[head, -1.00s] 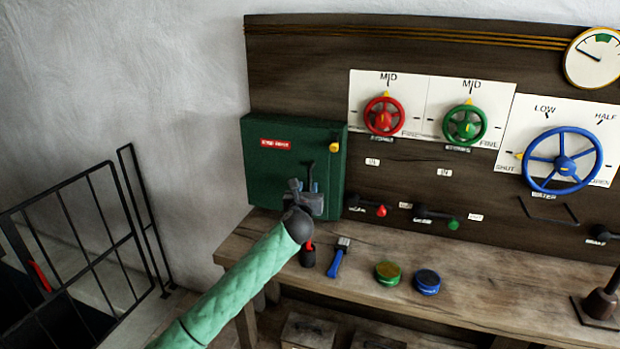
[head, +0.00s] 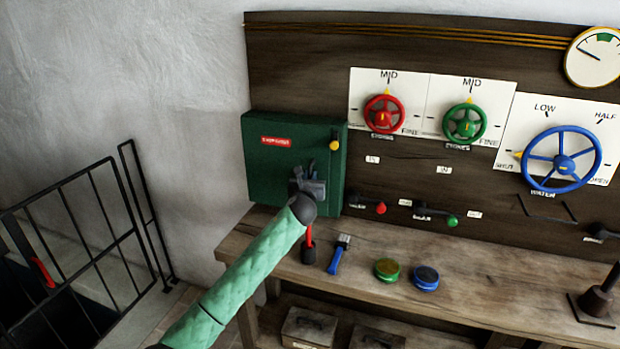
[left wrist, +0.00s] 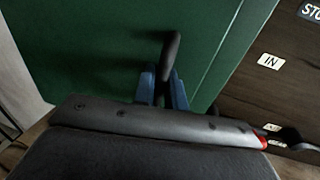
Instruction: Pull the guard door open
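The guard door is the green front (head: 275,172) of a box at the left end of the dark board. It has a red label and looks shut in the head view. Its green face fills much of the left wrist view (left wrist: 85,50). A dark bar handle (left wrist: 171,50) stands out from it. My left gripper (head: 312,182) is at the door's lower right part. In the left wrist view its blue fingers (left wrist: 162,88) lie close on both sides of the handle and look shut on it. The gripper hides the handle's lower end. My right gripper is out of view.
A yellow knob (head: 334,145) sits at the door's upper right. Below is a wooden bench (head: 480,295) with a blue-handled brush (head: 338,255), a green tin (head: 387,270) and a blue tin (head: 425,278). A black railing (head: 90,235) stands at the left.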

